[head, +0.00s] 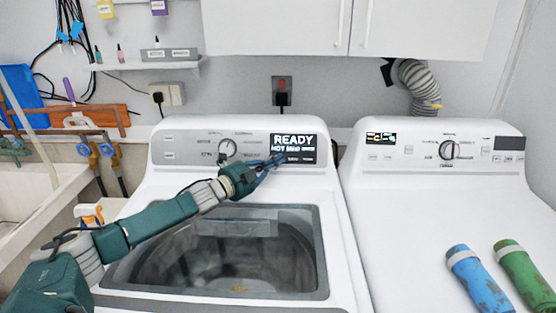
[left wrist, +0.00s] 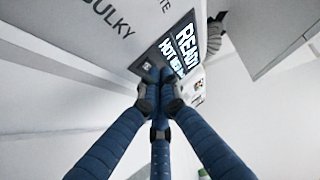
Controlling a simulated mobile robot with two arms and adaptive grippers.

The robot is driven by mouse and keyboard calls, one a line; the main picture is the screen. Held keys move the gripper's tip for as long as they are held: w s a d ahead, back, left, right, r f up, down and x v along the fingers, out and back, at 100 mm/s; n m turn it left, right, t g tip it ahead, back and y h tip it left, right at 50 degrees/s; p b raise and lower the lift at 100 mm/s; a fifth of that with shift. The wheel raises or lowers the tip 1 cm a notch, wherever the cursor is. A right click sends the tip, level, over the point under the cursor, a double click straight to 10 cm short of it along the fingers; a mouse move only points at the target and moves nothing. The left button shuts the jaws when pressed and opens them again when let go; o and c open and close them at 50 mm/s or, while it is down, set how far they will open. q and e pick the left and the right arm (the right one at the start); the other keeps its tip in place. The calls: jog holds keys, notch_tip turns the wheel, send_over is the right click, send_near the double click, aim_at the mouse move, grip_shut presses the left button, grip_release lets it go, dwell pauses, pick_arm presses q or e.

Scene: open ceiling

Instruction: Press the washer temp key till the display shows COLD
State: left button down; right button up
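The white washer (head: 186,180) stands left of centre with its control panel at the back. Its display (head: 293,142) reads READY, with HOT at the start of the line below; it also shows tilted in the left wrist view (left wrist: 180,45). My left gripper (head: 281,157) is at the display's lower left edge, its blue fingers drawn together with nothing between them. In the left wrist view the fingertips (left wrist: 160,76) overlap the display's lower edge. I cannot tell whether they touch it. The small keys under the display are partly covered and too small to read. My right gripper is not in view.
A white dryer (head: 390,215) stands to the right, with a blue cylinder (head: 478,278) and a green cylinder (head: 524,273) on top. The washer's dial (head: 228,148) is left of my gripper. White cupboards (head: 290,28) hang above. A sink (head: 40,190) is at left.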

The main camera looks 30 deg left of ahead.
pick_arm(q)
jog(key=shift+s+d+r+p, duration=0.2)
jog(key=shift+s+d+p, duration=0.15)
jog(key=shift+s, duration=0.25)
jog(key=s+p, duration=0.1)
jog(key=s+d+r+p, duration=0.1)
jog(key=s+d+p, duration=0.1)
jog(key=s, duration=0.1)
jog(key=shift+d+r, duration=0.25)
jog(key=shift+r, duration=0.15)
dwell(0.8)
